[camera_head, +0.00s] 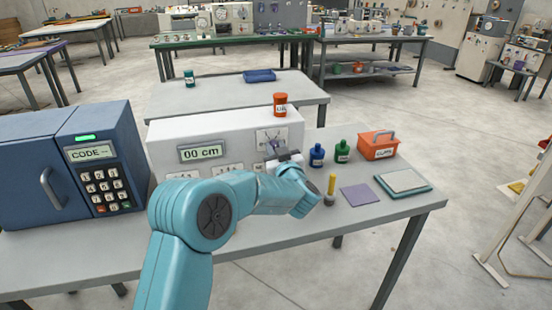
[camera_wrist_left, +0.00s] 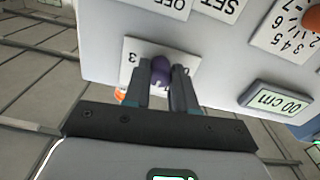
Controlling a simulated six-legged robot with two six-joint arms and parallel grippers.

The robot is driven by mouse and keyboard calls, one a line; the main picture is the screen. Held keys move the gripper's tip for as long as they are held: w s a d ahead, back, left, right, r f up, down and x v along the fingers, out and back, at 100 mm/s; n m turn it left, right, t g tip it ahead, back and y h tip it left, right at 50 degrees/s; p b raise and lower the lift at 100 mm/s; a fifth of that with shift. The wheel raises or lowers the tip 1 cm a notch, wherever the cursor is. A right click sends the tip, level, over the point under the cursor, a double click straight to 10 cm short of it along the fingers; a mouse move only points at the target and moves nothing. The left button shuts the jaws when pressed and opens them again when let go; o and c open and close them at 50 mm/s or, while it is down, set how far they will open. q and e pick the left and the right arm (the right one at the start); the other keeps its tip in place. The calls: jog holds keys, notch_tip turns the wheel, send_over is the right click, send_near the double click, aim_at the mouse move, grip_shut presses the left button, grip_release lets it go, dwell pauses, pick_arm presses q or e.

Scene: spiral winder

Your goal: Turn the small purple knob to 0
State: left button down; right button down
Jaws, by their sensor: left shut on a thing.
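The small purple knob (camera_wrist_left: 160,70) sits on a white plate (camera_wrist_left: 133,50) on the front of a white box-shaped machine (camera_head: 224,133). A "3" shows at the left of the plate in the left wrist view; a mark at its right is partly hidden by a finger. My left gripper (camera_wrist_left: 161,78) is shut on the knob, one finger on each side. In the head view the gripper (camera_head: 285,158) is at the right end of the machine's front, and my teal arm covers the lower front. The knob's pointing direction cannot be told. My right gripper is not in view.
A display (camera_head: 201,153) on the machine reads "00 cm". A blue keypad box (camera_head: 95,160) stands left. A red jar (camera_head: 280,104) is on top. Right of the gripper are blue (camera_head: 317,156) and green bottles (camera_head: 342,152), a yellow stick (camera_head: 331,185) and an orange box (camera_head: 378,146).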

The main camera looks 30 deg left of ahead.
pick_arm(q)
jog(key=n+b, duration=0.8)
jog(key=n, duration=0.1)
jog(key=n+b, duration=0.8)
jog(key=n, duration=0.2)
jog(key=shift+f+n+b, duration=0.2)
jog(key=shift+n+b, duration=0.1)
dwell(0.4)
jog(key=c, duration=0.9)
grip_release()
jog(key=shift+r, duration=0.1)
jog(key=shift+s, duration=0.1)
jog(key=b+v, duration=0.1)
jog(key=v, duration=1.5)
jog(key=shift+d, duration=0.1)
